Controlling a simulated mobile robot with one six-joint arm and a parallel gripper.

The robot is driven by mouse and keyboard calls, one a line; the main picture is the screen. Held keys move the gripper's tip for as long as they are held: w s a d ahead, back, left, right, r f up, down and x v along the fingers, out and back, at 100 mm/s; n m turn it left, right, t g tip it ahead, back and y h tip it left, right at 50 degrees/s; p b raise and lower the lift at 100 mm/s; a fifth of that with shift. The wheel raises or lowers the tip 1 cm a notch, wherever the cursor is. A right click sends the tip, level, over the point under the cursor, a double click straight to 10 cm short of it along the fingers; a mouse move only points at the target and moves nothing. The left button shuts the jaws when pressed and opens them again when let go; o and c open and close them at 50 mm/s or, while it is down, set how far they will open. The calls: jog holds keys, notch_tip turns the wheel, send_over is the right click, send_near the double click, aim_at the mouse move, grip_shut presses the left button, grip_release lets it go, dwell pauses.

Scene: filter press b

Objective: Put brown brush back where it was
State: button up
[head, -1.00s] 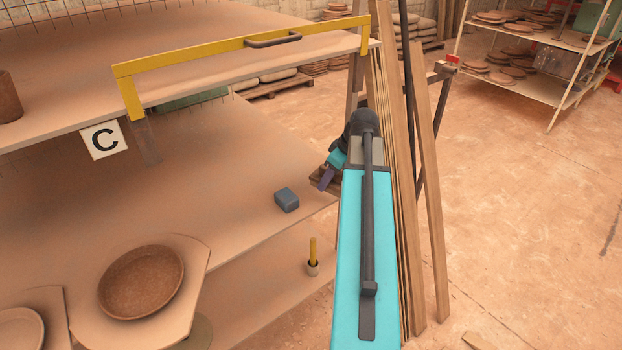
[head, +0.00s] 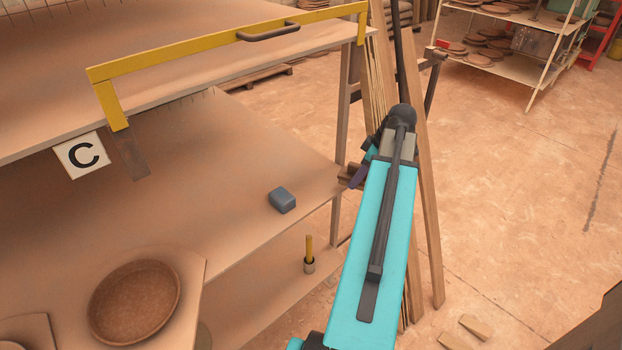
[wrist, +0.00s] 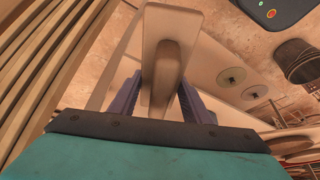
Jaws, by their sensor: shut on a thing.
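My gripper (wrist: 160,100) is shut on the brown brush (wrist: 162,60), which shows in the wrist view as a flat tan-brown block with a raised grip between the purple fingers. Its underside is hidden. In the head view my gripper (head: 358,176) is small and partly hidden behind my arm, by the right end of the shelf marked C. A bit of brown beside it seems to be the brush; whether it touches the shelf edge I cannot tell.
Long wooden planks (head: 430,200) lean close on the right. Open floor lies beyond them.

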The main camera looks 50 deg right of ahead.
jog(key=w+a+p, duration=0.2)
jog(key=w, duration=0.3)
jog(key=w+a+p, duration=0.1)
jog(key=w+p, duration=0.1)
jog(key=w, duration=0.4)
jog(key=w+a+p, duration=0.2)
jog(key=w, duration=0.4)
jog(key=shift+a, duration=0.35)
jog(key=shift+f, duration=0.15)
jog(key=shift+f+p, duration=0.8)
jog(key=shift+f, duration=0.8)
jog(key=shift+f, duration=0.2)
jog(key=o, duration=1)
jog(key=shift+r, duration=0.3)
